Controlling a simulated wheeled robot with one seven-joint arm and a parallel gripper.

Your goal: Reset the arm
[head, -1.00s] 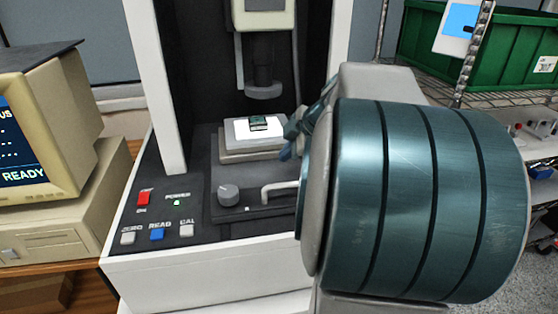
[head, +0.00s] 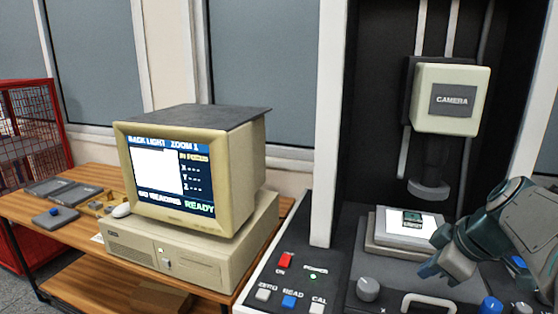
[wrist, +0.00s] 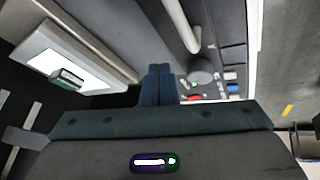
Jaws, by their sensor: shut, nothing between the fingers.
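My gripper (head: 432,268) is at the right of the head view, beside the measuring machine's stage (head: 378,250). Its blue fingers are together with nothing between them; they also show shut in the wrist view (wrist: 158,84). A small dark green part (head: 412,217) sits on the bright white plate (head: 392,226) of the stage, just left of and beyond my gripper. The part also shows in the wrist view (wrist: 68,78), apart from the fingers. The camera head (head: 446,98) hangs above the stage.
A computer monitor (head: 230,180) reading READY stands on a beige case (head: 190,250) on a wooden table (head: 85,262). The machine's front panel has red (head: 286,260) and blue (head: 289,301) buttons, a grey knob (head: 368,289) and a handle (head: 430,300). A red cage (head: 25,130) stands far left.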

